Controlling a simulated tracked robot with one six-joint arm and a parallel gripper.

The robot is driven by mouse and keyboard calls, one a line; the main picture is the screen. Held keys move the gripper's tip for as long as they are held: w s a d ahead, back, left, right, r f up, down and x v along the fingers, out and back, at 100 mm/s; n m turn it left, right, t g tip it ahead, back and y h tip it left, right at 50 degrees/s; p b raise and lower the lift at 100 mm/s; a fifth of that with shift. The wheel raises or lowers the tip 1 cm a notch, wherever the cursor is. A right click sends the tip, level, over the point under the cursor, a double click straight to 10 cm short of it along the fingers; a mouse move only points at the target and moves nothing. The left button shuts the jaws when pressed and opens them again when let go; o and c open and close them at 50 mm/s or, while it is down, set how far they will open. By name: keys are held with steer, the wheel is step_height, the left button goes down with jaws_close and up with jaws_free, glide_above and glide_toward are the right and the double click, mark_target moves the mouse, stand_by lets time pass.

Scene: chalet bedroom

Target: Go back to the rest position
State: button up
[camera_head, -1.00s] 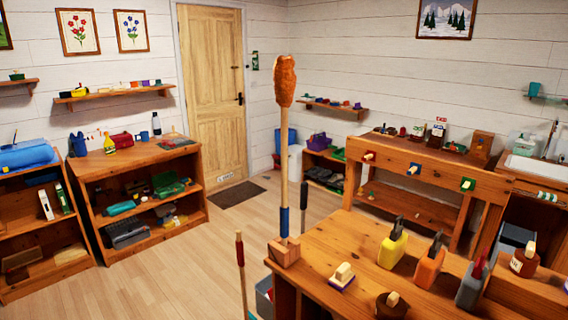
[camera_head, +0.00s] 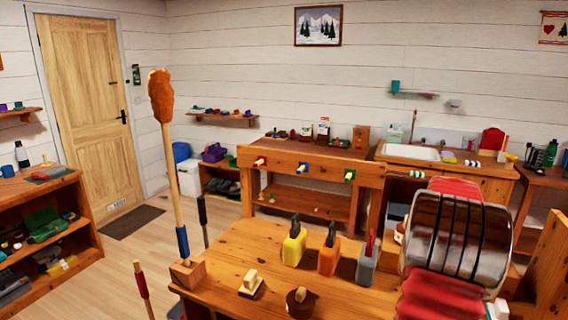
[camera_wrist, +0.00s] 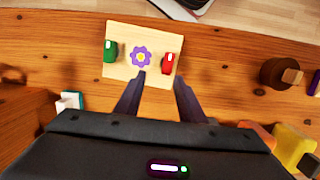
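My gripper (camera_wrist: 160,77) shows in the wrist view. Its two dark fingers are apart, with nothing held between them. The fingertips appear over the near edge of a pale wooden board (camera_wrist: 121,36) that lies on the wooden table (camera_wrist: 55,45). The board bears a green piece, a purple flower and a red piece. Whether the fingers touch the board I cannot tell. I cannot make out the gripper in the head view.
The workbench (camera_head: 245,245) holds yellow (camera_head: 294,248), orange (camera_head: 328,258) and grey (camera_head: 367,264) tool holders. A tall stick with an orange-brown top (camera_head: 160,95) stands in a wooden block at its left corner. Open floor (camera_head: 130,250) lies left. A sink (camera_head: 408,152) is behind.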

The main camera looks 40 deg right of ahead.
steer(key=w+a+r+n+t+h, duration=0.15)
steer(key=w+a, duration=0.25)
steer(key=a, duration=0.4)
steer(key=w+a+r+n, duration=0.1)
steer(key=w+a+r, duration=0.15)
steer(key=a, duration=0.55)
steer(key=w+a+r+n+t+h, duration=0.15)
steer(key=w+a, duration=0.25)
steer(key=a, duration=0.4)
steer(key=s+a+r+n+t, duration=0.2)
steer(key=a+n, duration=0.2)
steer(key=a, duration=1)
steer(key=s+a+r+n+t+y, duration=0.1)
steer(key=a+n, duration=0.3)
steer(key=a, duration=1)
steer(key=shift+s+a+r+t+y, duration=0.2)
steer(key=shift+s+r+t+y, duration=0.15)
steer(key=shift+s+r, duration=0.25)
steer(key=shift+c, duration=0.6)
steer(key=shift+d, duration=0.1)
